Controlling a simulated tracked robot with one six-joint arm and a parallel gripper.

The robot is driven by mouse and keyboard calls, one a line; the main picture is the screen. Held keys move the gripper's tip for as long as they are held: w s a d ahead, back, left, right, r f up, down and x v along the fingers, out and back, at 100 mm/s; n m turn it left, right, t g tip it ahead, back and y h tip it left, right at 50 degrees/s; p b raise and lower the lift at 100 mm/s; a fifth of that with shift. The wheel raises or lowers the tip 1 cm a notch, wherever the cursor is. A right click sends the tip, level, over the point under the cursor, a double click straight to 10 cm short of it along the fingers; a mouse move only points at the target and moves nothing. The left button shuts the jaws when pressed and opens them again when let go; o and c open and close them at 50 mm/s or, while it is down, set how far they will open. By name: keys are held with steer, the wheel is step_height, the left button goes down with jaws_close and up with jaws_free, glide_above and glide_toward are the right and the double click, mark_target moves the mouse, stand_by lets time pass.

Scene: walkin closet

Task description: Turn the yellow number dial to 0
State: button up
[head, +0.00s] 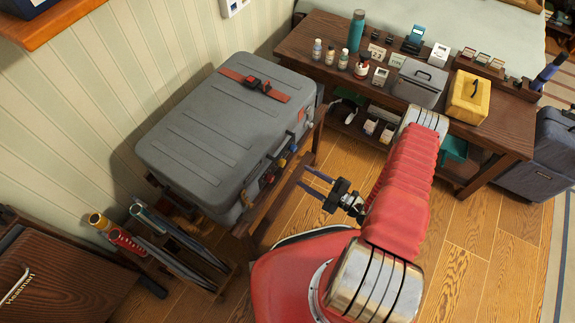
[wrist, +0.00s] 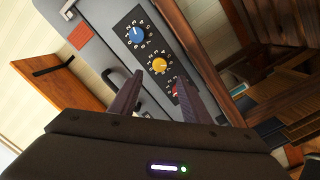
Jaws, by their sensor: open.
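The yellow dial (wrist: 159,65) is on the side of a grey suitcase (head: 225,130), on a dark panel with white markings around it. It shows between my fingertips in the wrist view. Its pointer direction is too small to read surely. A blue dial (wrist: 137,34) is beside it, and a red part (wrist: 176,91) on its other side is partly hidden by my right finger. My gripper (head: 313,182) is open, its fingers pointing at the suitcase's side. It also shows in the wrist view (wrist: 158,80), with nothing between the fingers; they look apart from the dial.
A black handle (wrist: 117,77) sticks out of the suitcase side near the dials. A red strap (head: 258,83) crosses its top. A wooden table (head: 300,50) with bottles and boxes stands at the back right. A rack of rods (head: 170,245) is at lower left.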

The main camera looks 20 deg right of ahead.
mark_target(284, 164)
steer(key=shift+x, duration=4.95)
